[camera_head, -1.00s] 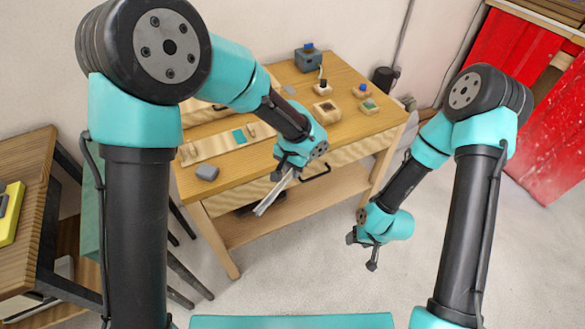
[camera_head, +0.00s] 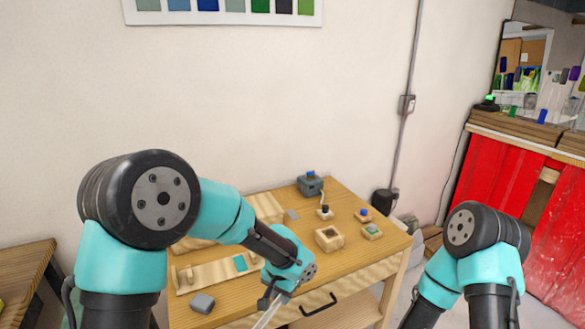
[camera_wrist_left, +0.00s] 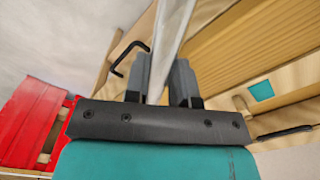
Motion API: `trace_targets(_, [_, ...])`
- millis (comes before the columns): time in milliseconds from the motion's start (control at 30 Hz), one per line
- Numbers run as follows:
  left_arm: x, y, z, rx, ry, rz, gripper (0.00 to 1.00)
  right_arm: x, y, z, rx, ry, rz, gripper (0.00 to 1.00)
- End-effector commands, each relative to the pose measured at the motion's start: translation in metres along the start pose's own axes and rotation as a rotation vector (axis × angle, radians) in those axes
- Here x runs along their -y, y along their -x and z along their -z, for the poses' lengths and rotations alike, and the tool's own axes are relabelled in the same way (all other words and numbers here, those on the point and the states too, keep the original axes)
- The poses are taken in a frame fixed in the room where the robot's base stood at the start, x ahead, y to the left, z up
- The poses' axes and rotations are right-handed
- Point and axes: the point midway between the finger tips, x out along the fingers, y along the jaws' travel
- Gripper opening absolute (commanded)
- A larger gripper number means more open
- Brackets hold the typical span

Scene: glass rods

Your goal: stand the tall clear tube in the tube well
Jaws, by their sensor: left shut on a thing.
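The tall clear tube (camera_head: 265,317) is held in my left gripper (camera_head: 273,298), in front of the table's front edge. It points down and left, and its lower end is cut off by the bottom edge of the head view. In the left wrist view the tube (camera_wrist_left: 172,35) runs up between the fingers of my left gripper (camera_wrist_left: 161,82). A pale wooden block with a dark square opening (camera_head: 328,239), which looks like the tube well, stands on the table right of and behind that gripper. My right gripper is below the head view.
The wooden table (camera_head: 352,197) also carries a grey-blue box (camera_head: 310,186), small blocks with blue (camera_head: 363,215) and green (camera_head: 372,231) tops, a grey lump (camera_head: 203,303) and a low wooden rack (camera_head: 212,275). A drawer handle (camera_head: 319,305) sticks out in front.

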Motion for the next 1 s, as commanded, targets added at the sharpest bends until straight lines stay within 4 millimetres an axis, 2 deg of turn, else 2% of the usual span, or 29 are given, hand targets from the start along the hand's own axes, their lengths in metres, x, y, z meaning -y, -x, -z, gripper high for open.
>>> trace_targets(33, [0.018, 0.003, -0.001, -0.003, 0.027, -0.002, 0.00, 0.000, 0.000, 0.000, 0.000, 0.000, 0.000, 0.54])
trace_targets(300, [0.122, 0.022, -0.021, -0.004, 0.168, 0.000, 0.00, 0.000, 0.000, 0.000, 0.000, 0.000, 0.000, 0.54])
trace_targets(400, [0.152, 0.027, -0.032, -0.002, 0.210, 0.001, 0.00, 0.000, 0.000, 0.000, 0.000, 0.000, 0.000, 0.54])
trace_targets(500, [0.172, 0.031, -0.040, -0.001, 0.236, 0.003, 0.00, 0.000, 0.000, 0.000, 0.000, 0.000, 0.000, 0.54])
trace_targets(633, [0.183, 0.033, -0.045, 0.001, 0.252, 0.003, 0.00, 0.000, 0.000, 0.000, 0.000, 0.000, 0.000, 0.54])
trace_targets(1000, [0.183, 0.033, -0.045, 0.001, 0.251, 0.003, 0.00, 0.000, 0.000, 0.000, 0.000, 0.000, 0.000, 0.54])
